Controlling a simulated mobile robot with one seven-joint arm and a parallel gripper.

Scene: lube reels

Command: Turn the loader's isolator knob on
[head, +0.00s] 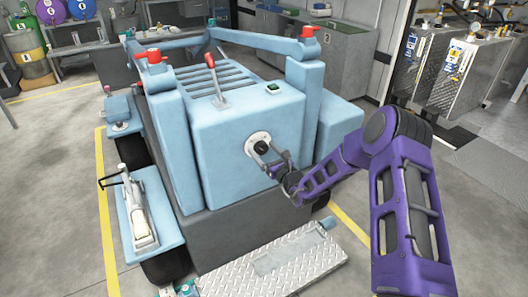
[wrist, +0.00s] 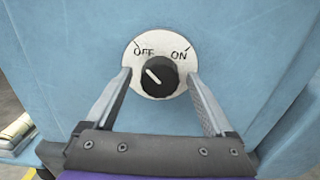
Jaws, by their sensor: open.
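The isolator knob (wrist: 159,77) is black with a white pointer line and sits on a round white plate (wrist: 160,52) marked OFF at left and ON at right. Its pointer slants to the upper left, on the OFF side. In the head view the knob (head: 261,147) is on the front face of the light-blue loader (head: 222,140). My gripper (wrist: 160,80) is open, with one finger on each side of the knob. Gaps show between the fingers and the knob. In the head view my gripper (head: 270,158) partly covers the plate's lower right.
A red-topped lever (head: 212,75) stands on the loader's top, left of the knob. A diamond-plate step (head: 285,262) lies low in front. Grey tanks (head: 470,75) stand at the back right. Open floor lies left of the loader.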

